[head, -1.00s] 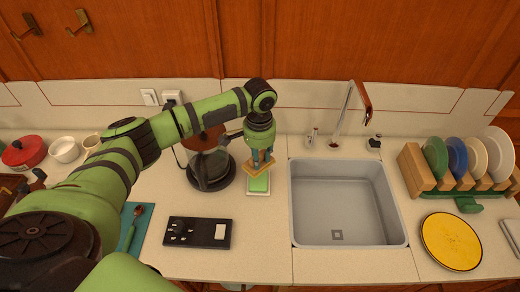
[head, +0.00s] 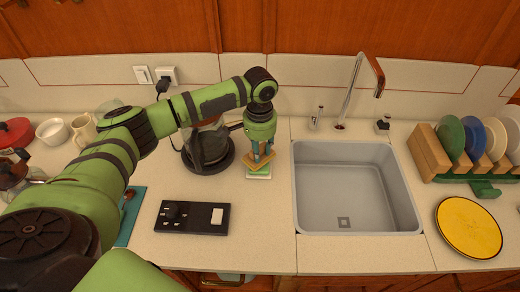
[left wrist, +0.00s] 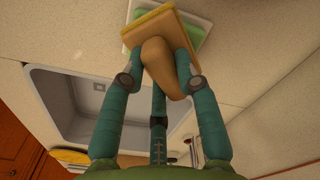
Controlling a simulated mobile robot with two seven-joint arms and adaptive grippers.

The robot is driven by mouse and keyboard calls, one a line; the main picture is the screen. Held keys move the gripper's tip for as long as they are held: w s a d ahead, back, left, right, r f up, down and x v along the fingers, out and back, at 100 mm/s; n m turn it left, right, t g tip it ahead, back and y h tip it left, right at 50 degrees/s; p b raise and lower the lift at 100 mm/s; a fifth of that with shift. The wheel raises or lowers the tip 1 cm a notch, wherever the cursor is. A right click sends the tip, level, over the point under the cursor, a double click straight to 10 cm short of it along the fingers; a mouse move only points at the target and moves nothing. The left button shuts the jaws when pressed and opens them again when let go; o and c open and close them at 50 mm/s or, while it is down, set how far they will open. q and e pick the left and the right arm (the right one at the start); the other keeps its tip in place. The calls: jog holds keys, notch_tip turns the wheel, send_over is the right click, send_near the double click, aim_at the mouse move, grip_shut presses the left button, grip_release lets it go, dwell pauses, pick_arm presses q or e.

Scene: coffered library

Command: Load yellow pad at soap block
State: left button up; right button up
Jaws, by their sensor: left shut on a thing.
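My left gripper (head: 262,152) points down and is shut on the yellow pad (head: 251,164), a tan-yellow square. In the left wrist view, the gripper's fingers (left wrist: 160,75) close around the rounded brown knob (left wrist: 168,66) on the back of the pad (left wrist: 134,36). The green soap block (head: 258,171) lies on a small white dish (head: 258,178) left of the sink. It also shows in the left wrist view (left wrist: 187,31), partly hidden by the pad. The pad is right over the soap, slightly turned against it; I cannot tell whether they touch. My right gripper is not in view.
A coffee maker (head: 208,148) stands close to the left of the dish, and the sink (head: 355,190) lies close to the right. A black socket strip (head: 190,217) lies in front left. A yellow plate (head: 468,227) and a plate rack (head: 430,153) are at the right.

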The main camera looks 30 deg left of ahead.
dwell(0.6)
pick_arm(q)
jog(key=shift+f, duration=0.5)
dwell(0.4)
jog(key=shift+s+f+p, duration=0.1)
jog(key=shift+p, duration=0.45)
dwell(2.1)
notch_tip(320, 180, up, 7)
jog(key=p, duration=0.8)
jog(key=shift+p, duration=0.35)
dwell(0.5)
